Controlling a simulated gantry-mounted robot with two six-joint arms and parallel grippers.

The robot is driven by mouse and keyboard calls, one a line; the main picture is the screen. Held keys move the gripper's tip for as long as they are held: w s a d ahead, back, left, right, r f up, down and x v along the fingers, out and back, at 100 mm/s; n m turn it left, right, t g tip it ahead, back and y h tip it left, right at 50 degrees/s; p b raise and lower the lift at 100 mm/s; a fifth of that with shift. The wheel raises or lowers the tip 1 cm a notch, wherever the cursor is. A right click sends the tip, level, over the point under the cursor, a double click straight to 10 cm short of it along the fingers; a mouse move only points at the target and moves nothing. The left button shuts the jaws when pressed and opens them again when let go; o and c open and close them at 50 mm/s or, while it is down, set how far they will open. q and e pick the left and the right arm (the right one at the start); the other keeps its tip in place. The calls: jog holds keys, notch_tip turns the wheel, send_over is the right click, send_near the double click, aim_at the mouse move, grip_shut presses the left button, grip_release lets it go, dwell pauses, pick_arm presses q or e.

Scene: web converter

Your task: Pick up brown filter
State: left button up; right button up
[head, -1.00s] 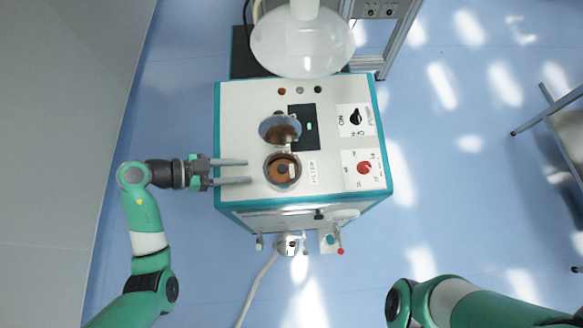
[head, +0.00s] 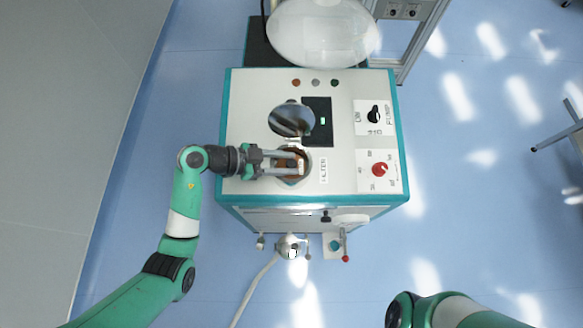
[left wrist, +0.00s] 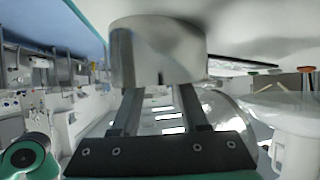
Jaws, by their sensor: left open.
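The brown filter (head: 291,179) sits in a round opening beside the FILTER label on top of the white and teal machine. My left gripper (head: 300,162) comes in from the left, with its two fingers apart over the opening. The fingers partly cover the filter, and I cannot tell whether they touch it. In the left wrist view, the open fingers (left wrist: 160,108) reach toward a shiny metal cylinder (left wrist: 158,52); no brown shows there. My right gripper is out of view; only part of my right arm shows at the bottom.
A shiny round lid (head: 292,119) stands just behind the filter opening. A black panel (head: 318,134), a pump knob (head: 374,114) and a red knob (head: 379,170) lie to the right. A translucent round vessel (head: 323,30) is at the back.

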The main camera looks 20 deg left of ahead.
pick_arm(q)
grip_shut()
jog(key=shift+r, duration=0.15)
